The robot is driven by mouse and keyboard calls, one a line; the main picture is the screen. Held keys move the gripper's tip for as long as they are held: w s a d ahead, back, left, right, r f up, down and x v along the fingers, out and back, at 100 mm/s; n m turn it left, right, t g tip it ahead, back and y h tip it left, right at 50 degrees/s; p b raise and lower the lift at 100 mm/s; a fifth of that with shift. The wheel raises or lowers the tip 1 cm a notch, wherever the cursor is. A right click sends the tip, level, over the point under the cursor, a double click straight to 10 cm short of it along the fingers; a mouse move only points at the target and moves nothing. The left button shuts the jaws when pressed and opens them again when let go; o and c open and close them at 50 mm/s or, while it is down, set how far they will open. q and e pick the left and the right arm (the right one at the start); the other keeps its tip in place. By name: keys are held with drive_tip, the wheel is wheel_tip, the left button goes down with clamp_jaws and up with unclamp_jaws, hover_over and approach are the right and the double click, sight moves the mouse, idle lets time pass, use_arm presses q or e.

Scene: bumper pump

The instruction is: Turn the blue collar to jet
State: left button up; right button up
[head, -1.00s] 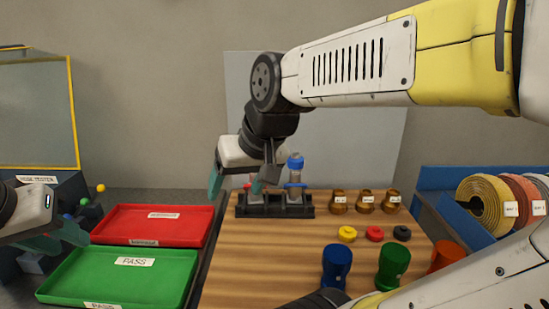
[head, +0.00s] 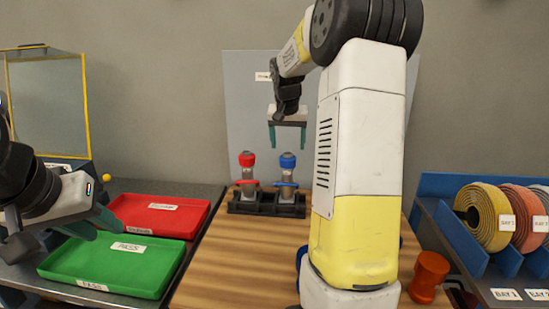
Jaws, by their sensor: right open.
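A nozzle with a blue collar (head: 288,160) on top stands upright in a black rack (head: 266,208), with a blue lever across its lower part. A similar nozzle with a red collar (head: 247,159) stands to its left. My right gripper (head: 287,146) points down, open and empty, and appears in line with the blue collar and just above it in the picture. How far apart they are in depth I cannot tell. My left gripper (head: 97,227) is at the far left by the trays, its fingers apart and empty.
A red tray (head: 180,231) and a green PASS tray (head: 128,290) lie left of the wooden board (head: 235,262). An orange cup (head: 428,277) stands at right. A blue rack (head: 449,232) holds hose coils. My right arm hides much of the board's right side.

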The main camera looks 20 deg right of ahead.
sight(288, 154)
drive_tip(key=x, duration=0.7)
drive_tip(key=shift+s+a, duration=0.1)
drive_tip(key=c, duration=1.4)
drive_tip(key=shift+o, duration=0.2)
